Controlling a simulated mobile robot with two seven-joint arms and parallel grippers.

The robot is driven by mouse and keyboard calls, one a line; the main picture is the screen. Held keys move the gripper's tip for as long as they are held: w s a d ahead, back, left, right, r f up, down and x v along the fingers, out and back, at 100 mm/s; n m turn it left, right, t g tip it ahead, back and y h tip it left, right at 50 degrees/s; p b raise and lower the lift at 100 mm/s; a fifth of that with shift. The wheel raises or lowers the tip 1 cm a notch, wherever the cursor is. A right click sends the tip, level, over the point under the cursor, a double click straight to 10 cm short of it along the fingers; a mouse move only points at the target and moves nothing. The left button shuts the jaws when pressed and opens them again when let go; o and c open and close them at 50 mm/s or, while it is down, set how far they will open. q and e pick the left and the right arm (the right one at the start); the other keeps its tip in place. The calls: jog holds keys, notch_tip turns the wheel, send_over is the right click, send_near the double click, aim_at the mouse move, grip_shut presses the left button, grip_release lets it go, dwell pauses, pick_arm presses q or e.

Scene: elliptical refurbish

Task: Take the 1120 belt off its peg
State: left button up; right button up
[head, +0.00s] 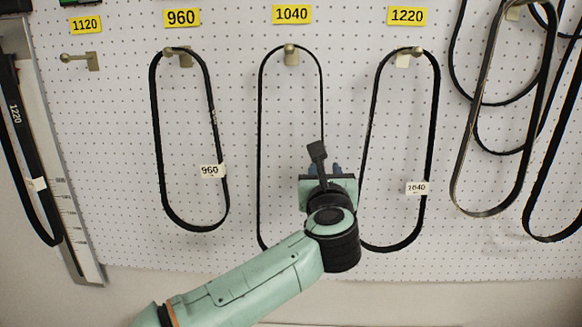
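The peg under the yellow 1120 sign, the 1120 peg (80,59), is bare. My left gripper (322,165) is in front of the pegboard, over the lower right part of the belt on the 1040 peg. Its fingers point away from the camera, and their gap and any contact are hidden. My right gripper is out of view.
A belt tagged 960 (156,110) hangs on the 960 peg. An untagged-looking belt (261,140) hangs on the 1040 peg. A belt tagged 1040 (436,120) hangs on the 1220 peg. Several belts overlap at the right. The metal strip (62,190) stands along the left.

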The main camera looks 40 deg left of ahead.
pick_arm(q)
jog(key=x, duration=0.2)
jog(key=f+p+x, duration=0.1)
jog(key=x, duration=0.2)
jog(key=shift+w+a, duration=0.1)
jog(key=shift+w, duration=0.1)
jog(key=shift+s, duration=0.3)
jog(key=c, duration=0.5)
grip_shut()
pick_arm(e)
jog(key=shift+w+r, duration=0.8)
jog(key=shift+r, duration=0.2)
pick_arm(q)
jog(key=shift+r, duration=0.1)
